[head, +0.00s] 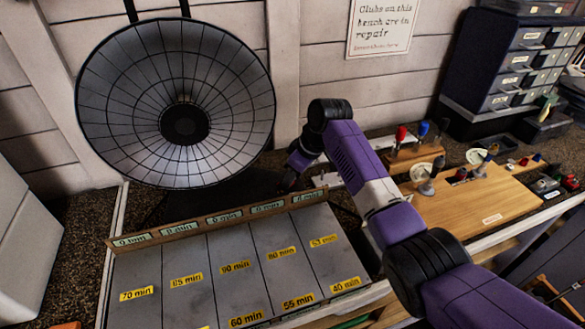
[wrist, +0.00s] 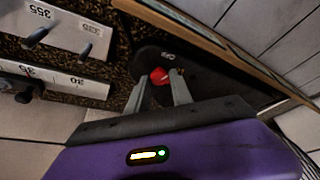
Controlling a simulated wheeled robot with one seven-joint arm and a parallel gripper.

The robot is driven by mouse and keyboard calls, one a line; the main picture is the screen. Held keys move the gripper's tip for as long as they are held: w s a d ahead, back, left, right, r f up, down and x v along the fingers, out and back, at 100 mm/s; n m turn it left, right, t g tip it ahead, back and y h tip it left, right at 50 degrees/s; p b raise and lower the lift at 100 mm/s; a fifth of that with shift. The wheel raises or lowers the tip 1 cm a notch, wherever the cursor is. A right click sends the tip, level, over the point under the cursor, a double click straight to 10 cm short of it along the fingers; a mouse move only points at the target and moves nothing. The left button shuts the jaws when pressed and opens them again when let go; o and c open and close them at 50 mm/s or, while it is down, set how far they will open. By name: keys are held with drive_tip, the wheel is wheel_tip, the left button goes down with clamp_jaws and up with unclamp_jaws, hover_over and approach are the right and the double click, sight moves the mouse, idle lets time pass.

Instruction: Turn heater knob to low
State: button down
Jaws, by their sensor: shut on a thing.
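The heater (head: 225,75) is a large round dish with a wire grille, at the upper left in the head view. In the wrist view a small red knob (wrist: 159,74) sits on a dark round base (wrist: 150,58). A small pale label there seems to read OFF. My gripper (wrist: 160,86) is shut on the red knob, one finger on each side. In the head view my gripper (head: 287,183) is low, right of the dish and behind the wooden rail; the knob is hidden there. I cannot tell the knob's setting.
A wooden rail with several "0 min" tags (head: 225,216) edges grey lanes marked with minutes (head: 205,255), just in front of my gripper. A wooden board (head: 470,205) with tools stands to the right. Drawers (head: 515,60) stand at the back right.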

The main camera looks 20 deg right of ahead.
drive_tip(key=m+p, duration=0.1)
drive_tip(key=m+h+p, duration=0.1)
drive_tip(key=m, duration=0.1)
drive_tip(key=shift+s+a+r, duration=0.1)
drive_tip(key=shift+a+r, duration=0.1)
drive_tip(key=shift+f+m+t+h+p, duration=0.1)
drive_tip(key=shift+m+t+h+p, duration=0.5)
drive_tip(key=shift+m, duration=1.1)
drive_tip(key=c, duration=1.1)
unclamp_jaws()
drive_tip(key=shift+c, duration=0.2)
drive_tip(key=b+v, duration=0.1)
drive_tip(key=v, duration=0.6)
drive_tip(key=shift+r, duration=0.35)
drive_tip(key=shift+s, duration=0.1)
